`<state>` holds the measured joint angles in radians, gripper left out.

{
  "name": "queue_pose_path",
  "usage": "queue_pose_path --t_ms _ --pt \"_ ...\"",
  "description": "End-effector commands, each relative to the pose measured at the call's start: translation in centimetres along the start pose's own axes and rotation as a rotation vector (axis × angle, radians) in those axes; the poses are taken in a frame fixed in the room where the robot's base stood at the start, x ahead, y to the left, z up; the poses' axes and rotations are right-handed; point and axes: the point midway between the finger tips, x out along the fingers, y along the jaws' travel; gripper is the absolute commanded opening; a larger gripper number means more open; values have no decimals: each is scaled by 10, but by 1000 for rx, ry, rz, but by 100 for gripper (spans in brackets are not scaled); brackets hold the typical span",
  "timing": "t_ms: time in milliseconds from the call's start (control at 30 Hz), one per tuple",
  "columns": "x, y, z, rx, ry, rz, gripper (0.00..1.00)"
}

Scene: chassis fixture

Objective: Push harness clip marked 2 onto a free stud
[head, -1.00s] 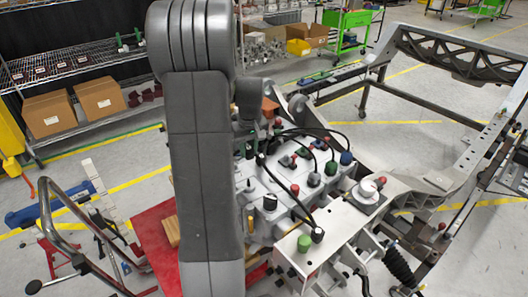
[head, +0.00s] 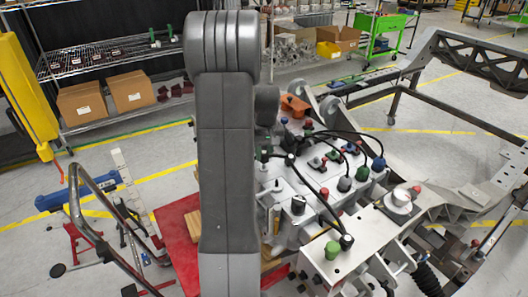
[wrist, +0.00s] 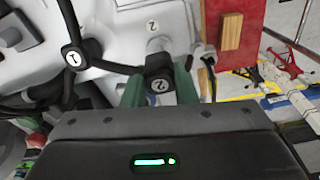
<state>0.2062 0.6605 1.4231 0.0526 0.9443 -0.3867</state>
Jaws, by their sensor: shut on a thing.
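In the wrist view my gripper (wrist: 160,88) has green fingers shut on the black harness clip marked 2 (wrist: 158,86). A black cable runs from this clip toward the left. A pale stud or post (wrist: 157,46) stands just beyond the clip, near a printed 2 (wrist: 152,25) on the light chassis surface. I cannot tell whether the clip touches it. A black clip marked 1 (wrist: 72,55) sits on its cable to the left.
A red table (head: 180,225) with a wooden block stands to the left. It also shows in the wrist view (wrist: 251,12).

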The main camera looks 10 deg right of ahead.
Motion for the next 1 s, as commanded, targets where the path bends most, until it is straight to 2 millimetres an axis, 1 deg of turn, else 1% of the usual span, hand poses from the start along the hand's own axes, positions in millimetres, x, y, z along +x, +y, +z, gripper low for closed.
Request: queue_pose_path --t_ms 567,1000 --pt "0 0 0 0 0 0 0" --pt "17 0 2 0 0 0 0"
